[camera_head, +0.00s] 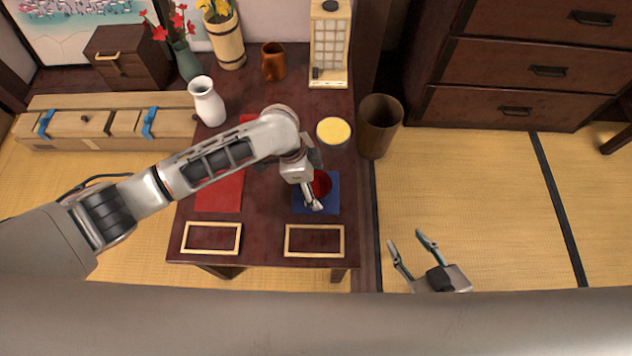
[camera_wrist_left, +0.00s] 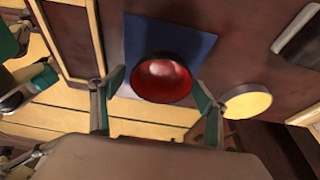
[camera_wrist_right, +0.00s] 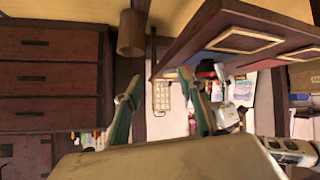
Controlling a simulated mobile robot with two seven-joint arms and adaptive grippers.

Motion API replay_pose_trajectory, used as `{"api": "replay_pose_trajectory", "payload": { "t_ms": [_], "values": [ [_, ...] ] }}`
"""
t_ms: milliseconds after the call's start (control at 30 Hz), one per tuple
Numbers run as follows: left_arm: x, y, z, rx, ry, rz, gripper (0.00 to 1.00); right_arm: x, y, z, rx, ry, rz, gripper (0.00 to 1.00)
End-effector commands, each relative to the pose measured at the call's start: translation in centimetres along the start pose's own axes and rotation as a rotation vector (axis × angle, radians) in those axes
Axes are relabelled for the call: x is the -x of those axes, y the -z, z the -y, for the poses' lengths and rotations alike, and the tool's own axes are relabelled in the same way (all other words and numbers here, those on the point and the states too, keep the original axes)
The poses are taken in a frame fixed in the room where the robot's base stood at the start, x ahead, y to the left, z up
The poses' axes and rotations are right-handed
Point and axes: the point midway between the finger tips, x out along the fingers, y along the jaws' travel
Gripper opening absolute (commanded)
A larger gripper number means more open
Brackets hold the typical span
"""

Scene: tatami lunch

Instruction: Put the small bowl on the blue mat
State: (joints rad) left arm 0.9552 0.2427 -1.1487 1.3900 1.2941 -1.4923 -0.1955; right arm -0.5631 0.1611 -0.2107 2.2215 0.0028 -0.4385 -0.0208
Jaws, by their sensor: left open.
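The small red bowl (camera_head: 322,183) is over the blue mat (camera_head: 333,206) on the dark low table, partly hidden by my left gripper in the head view. In the left wrist view the bowl (camera_wrist_left: 163,78) appears upright over one edge of the blue mat (camera_wrist_left: 190,45). My left gripper (camera_head: 315,204) is open, with one finger on each side of the bowl; I cannot tell whether they touch it. My right gripper (camera_head: 406,241) is open and empty, off the table's right side.
A red mat (camera_head: 219,195) lies left of the blue mat. Two wooden-framed trays (camera_head: 314,254) lie along the front edge. A yellow-topped round dish (camera_head: 333,131), a white vase (camera_head: 207,102) and a lantern (camera_head: 329,45) stand farther back. A bin (camera_head: 379,127) stands right of the table.

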Motion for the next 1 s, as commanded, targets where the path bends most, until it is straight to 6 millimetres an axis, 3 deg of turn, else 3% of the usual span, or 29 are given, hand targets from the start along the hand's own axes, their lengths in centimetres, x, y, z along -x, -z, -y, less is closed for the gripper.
{"api": "replay_pose_trajectory", "payload": {
  "t_ms": [200,500,700,1000],
  "values": [
    [4.0,0.2,0.5,-0.004,0.014,0.001,0.74,0.3,1.7,-0.8,0.009,-0.014,-0.023,0.4],
    [9.9,0.2,0.4,-0.003,0.011,0.0,0.74,1.1,0.5,-1.5,0.008,-0.03,0.013,0.4],
    [11.8,0.1,0.2,-0.001,0.004,0.0,0.74,1.4,-0.5,-1.0,-0.006,-0.029,0.037,0.4],
    [12.0,0.1,-0.1,0.001,-0.001,-0.003,0.74,1.3,-1.2,-0.8,-0.008,-0.026,0.048,0.4]
  ]
}}
